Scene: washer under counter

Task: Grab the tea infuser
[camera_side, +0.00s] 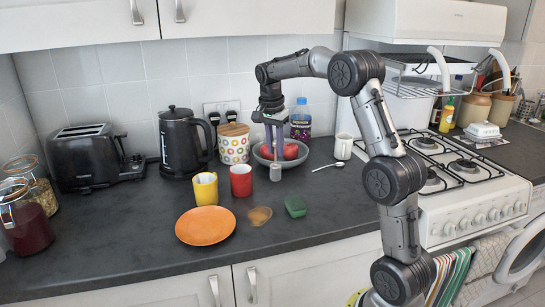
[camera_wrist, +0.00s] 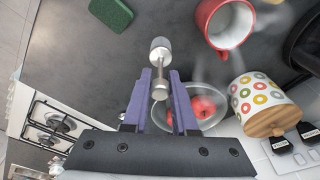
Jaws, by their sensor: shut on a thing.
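The tea infuser (camera_wrist: 160,50) is a silver cylinder with a thin metal handle ending in a small knob. My gripper (camera_wrist: 160,80) has its purple fingers on either side of the handle and is shut on it. In the side view the infuser's grey cylinder (camera_side: 275,172) hangs below my gripper (camera_side: 274,152), in front of the grey bowl. The fingers point down there. I cannot tell whether the infuser's end touches the counter. The upper handle is partly hidden by the fingers in the side view.
The bowl with red fruit (camera_side: 287,150) stands close behind my gripper. A red mug (camera_side: 241,181), yellow mug (camera_side: 205,189) and dotted canister (camera_side: 233,144) stand left. A green sponge (camera_side: 295,206) and orange plate (camera_side: 205,225) lie in front. A spoon (camera_side: 328,166) lies right.

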